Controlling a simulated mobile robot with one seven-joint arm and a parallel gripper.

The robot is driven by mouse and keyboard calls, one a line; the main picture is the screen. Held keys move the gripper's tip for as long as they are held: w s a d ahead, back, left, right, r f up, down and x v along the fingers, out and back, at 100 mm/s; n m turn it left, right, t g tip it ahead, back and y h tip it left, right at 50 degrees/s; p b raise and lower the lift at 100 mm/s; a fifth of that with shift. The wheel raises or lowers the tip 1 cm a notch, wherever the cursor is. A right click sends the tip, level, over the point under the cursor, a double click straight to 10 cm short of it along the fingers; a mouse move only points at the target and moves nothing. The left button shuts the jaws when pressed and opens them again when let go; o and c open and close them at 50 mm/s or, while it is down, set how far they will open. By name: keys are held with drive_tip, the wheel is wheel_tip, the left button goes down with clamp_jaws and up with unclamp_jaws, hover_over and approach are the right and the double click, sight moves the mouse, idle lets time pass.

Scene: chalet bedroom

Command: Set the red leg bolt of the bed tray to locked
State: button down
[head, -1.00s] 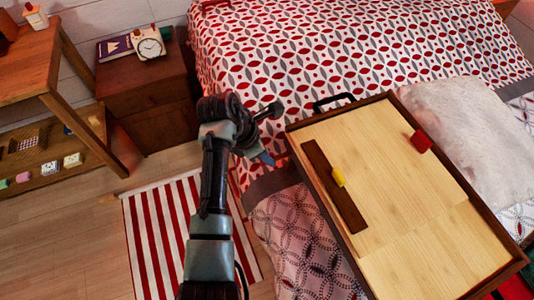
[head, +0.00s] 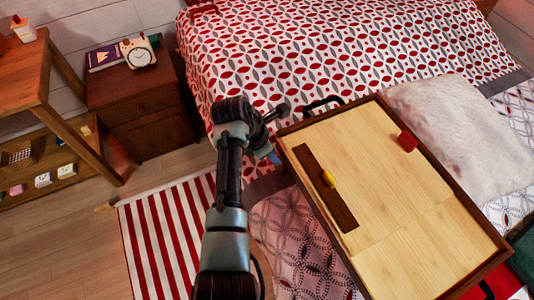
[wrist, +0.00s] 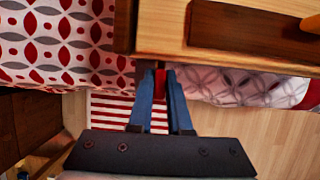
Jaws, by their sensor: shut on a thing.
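The bed tray (head: 455,272) lies on the bed, a pale wooden board with a dark brown frame. My gripper (head: 275,158) is at its left edge in the head view, with one blue fingertip showing. In the wrist view my gripper (wrist: 160,78) has its two blue fingers close together just below the tray's frame (wrist: 122,25). They are shut on a small red piece, the red leg bolt (wrist: 160,76), mostly hidden between the fingers. Whether the bolt is locked cannot be told. The head view does not show the bolt.
On the tray are a red block (head: 407,141) and a yellow knob (head: 328,178) on a dark strip (head: 318,190). A black handle (head: 322,103) is on its far side. A white pillow (head: 455,130) lies right. A nightstand (head: 150,110) and striped rug (head: 165,240) are left.

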drive_tip(key=shift+d, duration=0.15)
drive_tip(key=c, duration=0.8)
unclamp_jaws()
drive_tip(key=shift+c, duration=0.2)
drive_tip(key=p+v, duration=0.1)
drive_tip(key=v, duration=1.2)
drive_tip(key=shift+p, duration=0.3)
